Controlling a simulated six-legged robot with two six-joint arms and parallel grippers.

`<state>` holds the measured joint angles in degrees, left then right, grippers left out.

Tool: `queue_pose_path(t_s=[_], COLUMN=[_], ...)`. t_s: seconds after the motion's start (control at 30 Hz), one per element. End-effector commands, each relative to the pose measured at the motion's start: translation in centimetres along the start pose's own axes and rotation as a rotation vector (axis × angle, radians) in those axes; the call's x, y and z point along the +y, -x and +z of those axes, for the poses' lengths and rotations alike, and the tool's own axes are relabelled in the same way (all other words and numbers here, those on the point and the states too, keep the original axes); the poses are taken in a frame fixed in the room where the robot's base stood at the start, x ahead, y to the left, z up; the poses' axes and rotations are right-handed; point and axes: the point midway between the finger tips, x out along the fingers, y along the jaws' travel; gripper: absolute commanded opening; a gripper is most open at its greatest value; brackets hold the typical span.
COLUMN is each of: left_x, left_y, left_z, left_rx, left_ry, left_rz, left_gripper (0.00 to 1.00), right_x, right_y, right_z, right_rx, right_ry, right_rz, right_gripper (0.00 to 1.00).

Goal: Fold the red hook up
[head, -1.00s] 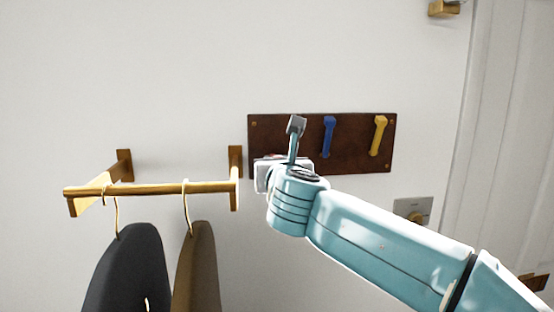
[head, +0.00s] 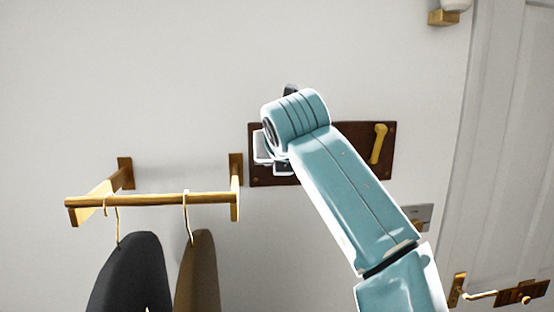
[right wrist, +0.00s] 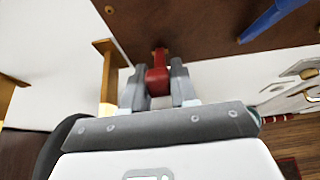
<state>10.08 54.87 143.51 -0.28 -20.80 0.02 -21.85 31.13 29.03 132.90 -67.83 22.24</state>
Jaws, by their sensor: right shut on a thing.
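The red hook (right wrist: 158,82) shows in the right wrist view, between the two grey fingers of my right gripper (right wrist: 156,90). The fingers are shut on its end; its other end meets the brown board (right wrist: 200,22). In the head view my right arm covers the red hook and the fingertips, and only the board's outer parts (head: 262,172) show. The blue hook (right wrist: 275,18) is at the upper right of the right wrist view and hidden in the head view. The yellow hook (head: 378,144) is on the board's right side. My left gripper is not in view.
A brass rail (head: 150,199) left of the board carries a dark hanger (head: 128,275) and a brown hanger (head: 196,270). A wall plate (head: 422,214) sits below the board. A door (head: 500,130) with a brass handle (head: 480,296) is at right. The wall above is clear.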

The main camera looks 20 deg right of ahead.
Motion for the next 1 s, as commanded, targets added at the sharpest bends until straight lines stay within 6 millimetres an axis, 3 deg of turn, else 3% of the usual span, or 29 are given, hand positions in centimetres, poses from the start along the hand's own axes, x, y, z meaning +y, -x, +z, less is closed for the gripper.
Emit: queue_pose_path(t_s=[0.27,0.3,0.37,0.77,1.0], left_x=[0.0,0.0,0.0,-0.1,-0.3], left_y=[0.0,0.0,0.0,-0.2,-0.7], left_z=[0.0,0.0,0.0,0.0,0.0], left_rx=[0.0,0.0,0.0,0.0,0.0], left_ry=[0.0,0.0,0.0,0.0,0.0], left_rz=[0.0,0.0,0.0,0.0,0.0], left_gripper=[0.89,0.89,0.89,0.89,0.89], right_x=[0.0,0.0,0.0,0.1,0.1], right_y=[-0.2,-0.2,-0.2,0.9,6.5], right_z=[-0.2,-0.2,-0.2,-0.2,-0.1], right_rx=[0.008,0.009,0.009,0.005,0.002], right_ry=[0.002,0.002,0.001,0.001,0.001], right_rz=[-0.001,-0.001,-0.001,0.002,0.005], right_gripper=[0.0,0.34,0.49,0.49,0.49])
